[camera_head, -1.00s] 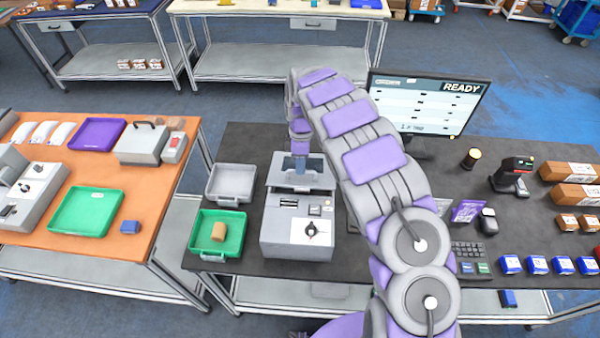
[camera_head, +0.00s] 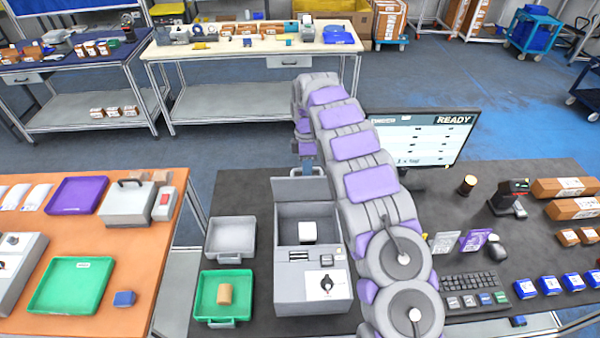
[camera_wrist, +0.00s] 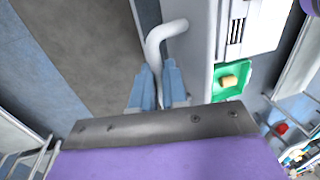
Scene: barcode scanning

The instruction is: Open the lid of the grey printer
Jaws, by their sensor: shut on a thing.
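The grey printer (camera_head: 312,287) stands on the dark table. Its lid (camera_head: 299,190) is tilted up at the back, and the open bay shows a white block-like item (camera_head: 307,231) inside. My gripper (camera_head: 308,170) is at the lid's top edge, its tips partly hidden by my arm. In the wrist view, my gripper's blue fingers (camera_wrist: 160,88) are closed around the lower end of the pale curved lid handle (camera_wrist: 165,38).
A grey tray (camera_head: 231,255) and a green tray (camera_head: 204,308) holding a brown block (camera_head: 224,294) stand left of the printer. A monitor (camera_head: 425,138) and a keyboard (camera_head: 476,283) are on the right.

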